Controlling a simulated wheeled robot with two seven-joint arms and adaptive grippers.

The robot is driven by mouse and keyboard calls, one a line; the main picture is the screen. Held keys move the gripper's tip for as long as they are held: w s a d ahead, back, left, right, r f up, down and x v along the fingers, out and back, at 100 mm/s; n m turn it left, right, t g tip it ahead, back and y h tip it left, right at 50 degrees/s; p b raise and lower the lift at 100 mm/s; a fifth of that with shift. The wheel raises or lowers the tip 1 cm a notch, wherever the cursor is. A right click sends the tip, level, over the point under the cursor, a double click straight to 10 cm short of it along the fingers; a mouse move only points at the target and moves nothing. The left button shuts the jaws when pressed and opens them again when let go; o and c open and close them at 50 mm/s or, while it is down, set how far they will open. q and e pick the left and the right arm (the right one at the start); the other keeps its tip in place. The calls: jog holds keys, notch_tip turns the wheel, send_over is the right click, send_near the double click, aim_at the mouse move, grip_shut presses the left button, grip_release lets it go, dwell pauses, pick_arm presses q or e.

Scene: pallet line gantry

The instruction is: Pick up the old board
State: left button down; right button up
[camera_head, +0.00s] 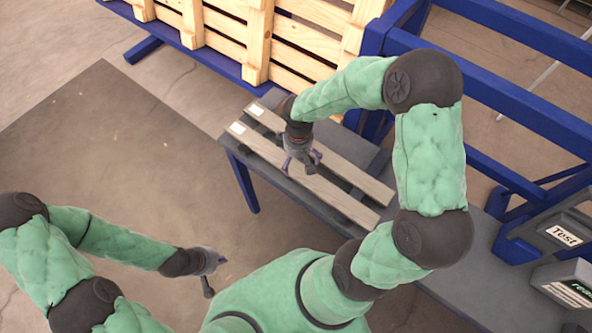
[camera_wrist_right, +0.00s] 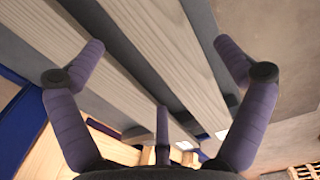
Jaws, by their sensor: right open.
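Two long grey-brown boards lie side by side on a grey bench, a nearer one (camera_head: 325,192) and a farther one (camera_head: 350,172). Each has a white label at its left end. I cannot tell which is the old board. My right gripper (camera_head: 303,163) is above the boards, pointing down, and hides part of them. In the right wrist view its fingers (camera_wrist_right: 160,62) are spread wide and empty, with both boards (camera_wrist_right: 105,65) (camera_wrist_right: 178,50) running between them. My left gripper (camera_head: 212,268) is low at left, away from the bench; its finger opening is unclear.
The grey bench (camera_head: 405,285) stands on blue legs. A wooden slatted pallet (camera_head: 225,30) stands upright behind it on a blue frame (camera_head: 500,100). The floor left of the bench is clear.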

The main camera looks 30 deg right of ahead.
aim_at(298, 166)
notch_tip(298, 166, down, 3)
jog(key=shift+d+f+b, duration=0.1)
jog(key=shift+f+b, duration=0.05)
jog(key=shift+b, duration=0.25)
jog(key=c, duration=1.2)
jog(key=shift+c, duration=0.2)
jog(key=shift+w+r+p, duration=0.1)
jog(key=shift+r+p, duration=0.25)
jog(key=shift+r, duration=0.35)
notch_tip(298, 166, up, 2)
jog(key=shift+r+p, duration=0.25)
jog(key=shift+p, duration=0.25)
jog(key=s+r+p, duration=0.3)
jog(key=s+r, duration=0.6)
jog(key=s, duration=0.5)
jog(key=shift+r+p, duration=0.15)
jog(key=shift+p, duration=0.2)
